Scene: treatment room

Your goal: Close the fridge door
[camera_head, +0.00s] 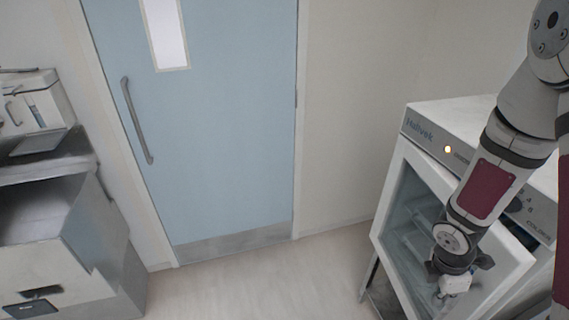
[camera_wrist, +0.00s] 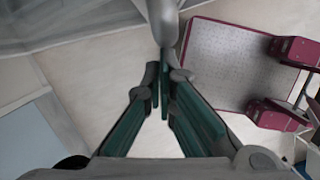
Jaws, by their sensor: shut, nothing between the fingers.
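The fridge (camera_head: 480,112) is a white cabinet at the right in the head view. Its white-framed glass door (camera_head: 397,187) stands at an angle to the cabinet, with a dark gap along its right side, so it looks ajar. My gripper (camera_head: 441,296) is in front of the lower part of the door glass and hides part of it. In the wrist view my gripper (camera_wrist: 162,95) has its fingertips together with nothing between them. A grey rounded bar (camera_wrist: 163,22) lies just beyond the tips, perhaps the door handle; I cannot tell if they touch.
A blue room door (camera_head: 220,130) with a grey handle is closed in the back wall. A grey cabinet (camera_head: 75,240) with equipment on top stands at the left. The floor (camera_head: 250,285) between cabinet and fridge is clear.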

